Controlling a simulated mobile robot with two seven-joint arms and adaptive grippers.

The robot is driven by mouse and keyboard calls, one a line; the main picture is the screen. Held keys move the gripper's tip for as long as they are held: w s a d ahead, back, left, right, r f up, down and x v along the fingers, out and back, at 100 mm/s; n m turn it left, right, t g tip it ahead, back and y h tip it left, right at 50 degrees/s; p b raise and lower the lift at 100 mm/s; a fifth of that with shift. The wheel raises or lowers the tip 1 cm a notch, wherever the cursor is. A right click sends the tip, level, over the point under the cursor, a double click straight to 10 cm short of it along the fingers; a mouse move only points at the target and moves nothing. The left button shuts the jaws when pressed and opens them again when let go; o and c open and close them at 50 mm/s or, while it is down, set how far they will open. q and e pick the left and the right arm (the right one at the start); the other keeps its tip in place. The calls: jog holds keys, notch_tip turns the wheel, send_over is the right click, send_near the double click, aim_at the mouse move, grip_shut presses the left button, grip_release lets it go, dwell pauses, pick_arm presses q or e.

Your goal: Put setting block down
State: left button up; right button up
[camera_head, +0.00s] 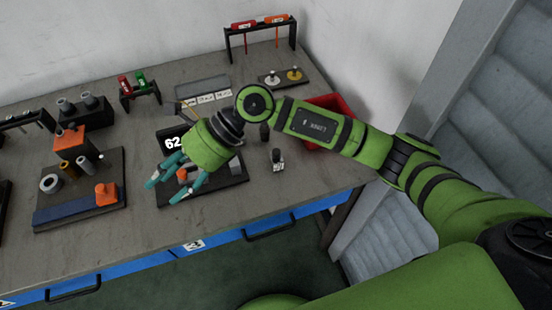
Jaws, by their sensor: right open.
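My right gripper (172,188) reaches over the workbench from the right, its teal fingers spread open above a black plate (230,180) near the front edge. A small orange piece (182,174) and a pale piece show between and behind the fingers. They may be the setting block, but the hand partly hides them and I cannot tell if a finger touches them. My left gripper is not in view.
A fixture board (110,165) with orange blocks and a grey ring stands to the left. A small dark upright item (277,158) stands right of the plate, and a red bin (330,103) lies behind my arm. A tool rack (260,30) stands at the back.

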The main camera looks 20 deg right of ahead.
jog(key=w+d+f+n+t+h, duration=0.1)
jog(key=w+d+f+h, duration=0.25)
jog(key=d, duration=0.25)
jog(key=w+d+f+n+h, duration=0.1)
jog(key=w+d+f+h, duration=0.1)
jog(key=d+h, duration=0.25)
jog(key=r+t+h, duration=0.1)
jog(key=h, duration=0.4)
send_over(276, 151)
jog(key=shift+w+d+r+m, duration=0.1)
jog(key=shift+w+d+m, duration=0.05)
jog(key=shift+w+m, duration=0.2)
jog(key=shift+s+f+p, duration=0.1)
jog(key=shift+f+p, duration=0.25)
jog(key=shift+p, duration=0.1)
jog(key=f+p, duration=0.2)
jog(key=f, duration=0.1)
jog(key=f+p, duration=0.1)
jog(key=f, duration=0.1)
jog(key=shift+s+a+f, duration=0.2)
jog(key=shift+s+a, duration=0.05)
jog(key=shift+s, duration=0.1)
jog(key=shift+f, duration=0.4)
jog(key=shift+r, duration=0.1)
grip_shut()
